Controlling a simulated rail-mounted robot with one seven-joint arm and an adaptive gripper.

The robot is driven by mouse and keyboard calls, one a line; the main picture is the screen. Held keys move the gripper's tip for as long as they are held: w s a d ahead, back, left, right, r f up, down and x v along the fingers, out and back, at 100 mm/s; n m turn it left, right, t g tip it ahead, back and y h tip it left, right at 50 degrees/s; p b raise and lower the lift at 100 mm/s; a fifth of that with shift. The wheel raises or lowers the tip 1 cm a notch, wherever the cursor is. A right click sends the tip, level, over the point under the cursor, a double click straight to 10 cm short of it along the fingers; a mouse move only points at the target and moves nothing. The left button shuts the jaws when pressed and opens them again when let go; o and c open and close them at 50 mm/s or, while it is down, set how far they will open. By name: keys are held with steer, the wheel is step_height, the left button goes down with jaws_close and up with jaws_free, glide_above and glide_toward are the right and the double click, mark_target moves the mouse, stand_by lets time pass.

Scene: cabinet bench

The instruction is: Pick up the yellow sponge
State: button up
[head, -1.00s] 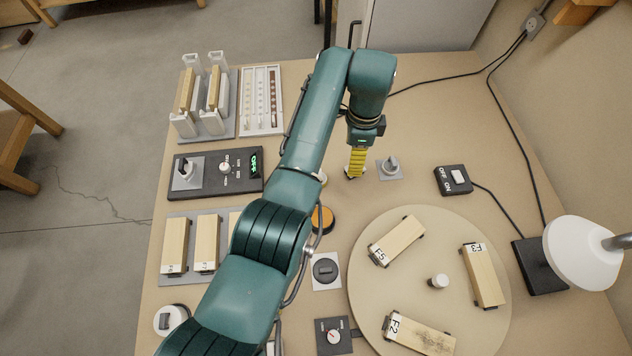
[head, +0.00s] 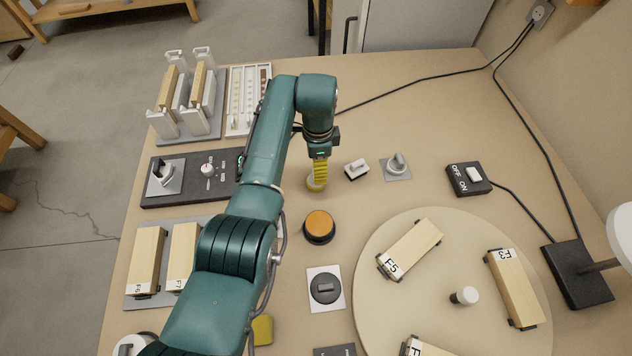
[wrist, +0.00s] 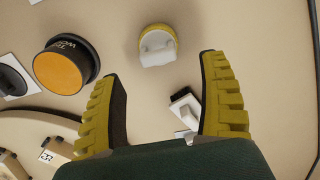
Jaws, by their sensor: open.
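A small yellow block (head: 262,330), which looks like the sponge, lies on the bench near the lower middle of the head view, partly hidden by my arm. I cannot make it out in the wrist view. My gripper (head: 317,184), with ribbed yellow fingers, points down over the bench well behind the block. In the wrist view my gripper (wrist: 160,70) is open, with nothing between its fingers. A round yellow-rimmed piece with a white top (wrist: 158,46) lies beyond the fingertips.
An orange button (head: 319,226) stands between my gripper and a dark round knob (head: 325,288). A turntable with labelled wooden blocks (head: 385,225) is at the right. A small white switch (head: 357,169) is beside my gripper.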

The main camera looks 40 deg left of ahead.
mark_target(311, 186)
steer(key=f, duration=0.1)
steer(key=f+b, duration=0.1)
steer(key=f, duration=0.1)
steer(key=f+b, duration=0.1)
steer(key=f, duration=0.1)
steer(key=shift+s, duration=0.3)
steer(key=shift+w+a, duration=0.1)
steer(key=c, duration=1.1)
